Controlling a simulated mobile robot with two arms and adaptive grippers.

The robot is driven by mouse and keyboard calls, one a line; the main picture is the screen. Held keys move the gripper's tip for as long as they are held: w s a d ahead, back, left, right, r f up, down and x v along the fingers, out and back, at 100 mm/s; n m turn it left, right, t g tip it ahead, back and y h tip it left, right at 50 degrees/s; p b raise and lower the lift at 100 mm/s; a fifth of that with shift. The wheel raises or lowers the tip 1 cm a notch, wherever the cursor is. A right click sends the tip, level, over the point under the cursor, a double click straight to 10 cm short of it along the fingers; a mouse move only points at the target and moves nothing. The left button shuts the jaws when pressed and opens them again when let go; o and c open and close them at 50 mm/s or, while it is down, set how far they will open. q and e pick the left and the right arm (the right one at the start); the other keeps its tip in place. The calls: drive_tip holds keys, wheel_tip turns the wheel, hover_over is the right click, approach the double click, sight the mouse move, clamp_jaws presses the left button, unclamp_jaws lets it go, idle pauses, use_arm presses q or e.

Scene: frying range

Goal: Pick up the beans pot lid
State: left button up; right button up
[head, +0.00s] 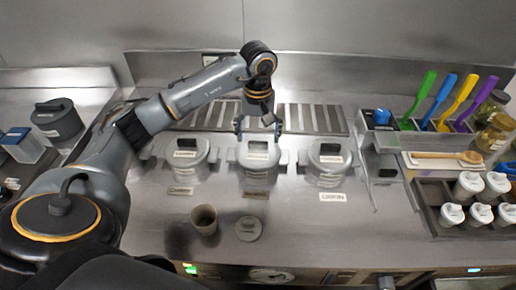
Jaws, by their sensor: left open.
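Three grey lidded pots stand in a row on the steel counter: a left pot (187,152), a middle pot (258,157) and a right pot (329,157). Each has a lid with a raised handle and side grips. The labels are too small to read surely, so I cannot tell which is the beans pot. My left gripper (258,128) points down, open and empty, just behind and above the middle pot's lid (258,148). Its fingers are spread to either side of the handle; I cannot tell whether they touch the lid. My right gripper is out of view.
Slotted grates (312,118) are behind. At right are colored-handled utensils (458,101), a wooden spoon (445,157) and a rack of white-lidded jars (430,195). The front right counter is clear.

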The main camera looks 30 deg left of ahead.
use_arm(q)
drive_tip(key=shift+f, duration=1.4)
drive_tip(key=c, duration=1.3)
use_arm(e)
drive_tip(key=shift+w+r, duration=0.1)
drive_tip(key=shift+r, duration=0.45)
use_arm(q)
drive_tip(key=shift+r, duration=0.1)
drive_tip(key=shift+r, duration=0.45)
wheel_tip(320, 180, up, 2)
drive_tip(key=shift+s+d+r+b, duration=0.1)
drive_tip(key=shift+r+b, duration=0.1)
drive_tip(key=shift+b, duration=0.65)
drive_tip(key=s+d+r+p, duration=0.1)
drive_tip(key=s+d+r, duration=0.3)
drive_tip(key=r, duration=0.3)
drive_tip(key=s+d+r+p, duration=0.1)
drive_tip(key=s+d+r, duration=0.3)
drive_tip(key=s+r, duration=0.3)
drive_tip(key=shift+s, duration=0.15)
